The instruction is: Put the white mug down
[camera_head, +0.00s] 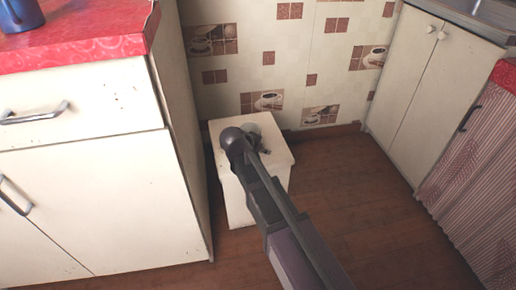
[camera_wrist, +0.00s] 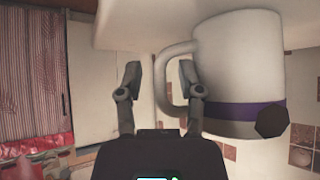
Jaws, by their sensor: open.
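The white mug (camera_wrist: 235,65) has a purple band and fills the right of the wrist view, where the picture looks upside down. Its base end meets the pale top of a white stand (camera_wrist: 130,30). My gripper (camera_wrist: 159,75) is open, its two fingers apart beside the mug's handle. The right finger overlaps the handle in the picture; I cannot tell whether they touch. In the head view, the white stand (camera_head: 272,170) is on the floor and my gripper (camera_head: 261,146) is over its top. The mug there is small and mostly hidden by my arm.
A cream cabinet with a red counter (camera_head: 90,40) stands close on the left, with a blue mug (camera_head: 20,14) on it. A tiled wall (camera_head: 290,70) is behind the stand. Cupboards (camera_head: 425,80) stand at right. The wooden floor (camera_head: 370,200) between is clear.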

